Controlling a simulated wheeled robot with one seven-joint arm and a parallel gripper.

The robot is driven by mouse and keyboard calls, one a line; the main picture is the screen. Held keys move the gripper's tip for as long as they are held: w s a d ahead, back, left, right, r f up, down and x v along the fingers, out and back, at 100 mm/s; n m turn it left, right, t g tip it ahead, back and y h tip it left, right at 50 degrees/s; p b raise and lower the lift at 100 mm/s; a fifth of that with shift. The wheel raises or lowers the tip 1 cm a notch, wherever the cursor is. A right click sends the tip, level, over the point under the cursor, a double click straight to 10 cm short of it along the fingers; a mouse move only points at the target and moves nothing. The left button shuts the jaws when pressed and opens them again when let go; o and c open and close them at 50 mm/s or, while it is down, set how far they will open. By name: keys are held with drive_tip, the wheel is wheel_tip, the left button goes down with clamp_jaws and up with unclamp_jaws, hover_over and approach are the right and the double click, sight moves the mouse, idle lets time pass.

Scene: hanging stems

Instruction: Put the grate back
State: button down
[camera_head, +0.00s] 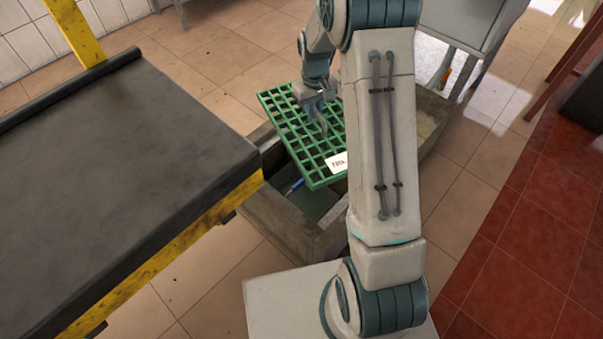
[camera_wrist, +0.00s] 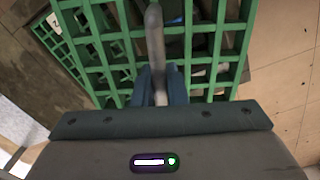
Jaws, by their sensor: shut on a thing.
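The green grate (camera_head: 291,127) is a square lattice with a white label reading "No." on its near edge. In the head view it sits tilted over a grey open-topped trough (camera_head: 262,210), with the trough's near end uncovered. My gripper (camera_head: 322,128) reaches down onto the grate from above. In the wrist view my gripper's blue fingers (camera_wrist: 160,86) are shut on a grey upright bar or handle (camera_wrist: 155,35) in front of the grate's green bars (camera_wrist: 108,55). Part of the grate is hidden behind my arm.
A blue object (camera_head: 295,186) shows inside the trough. A black-topped bench (camera_head: 110,170) with yellow edges stands close at left. A grey metal cabinet (camera_head: 468,25) stands behind at right. Tan tiles (camera_head: 190,275) and red tiles (camera_head: 540,250) are open floor.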

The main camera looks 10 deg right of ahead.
drive_tip(key=w+d+f+n+b, duration=0.2)
drive_tip(key=w+d+f+n, duration=0.35)
drive_tip(key=f, duration=0.55)
drive_tip(key=s+a+f+m+b, duration=0.1)
drive_tip(key=s+a+f+b, duration=0.3)
drive_tip(key=a+f, duration=0.5)
drive_tip(key=shift+s+f+b, duration=0.25)
drive_tip(key=shift+f+b, duration=1)
drive_tip(key=shift+b, duration=0.1)
drive_tip(key=shift+f, duration=0.4)
drive_tip(key=shift+f+b, duration=0.25)
drive_tip(key=shift+b, duration=0.1)
drive_tip(key=c, duration=1.9)
unclamp_jaws()
drive_tip(key=o, duration=0.4)
drive_tip(key=shift+s, duration=0.1)
drive_tip(key=shift+o, duration=0.2)
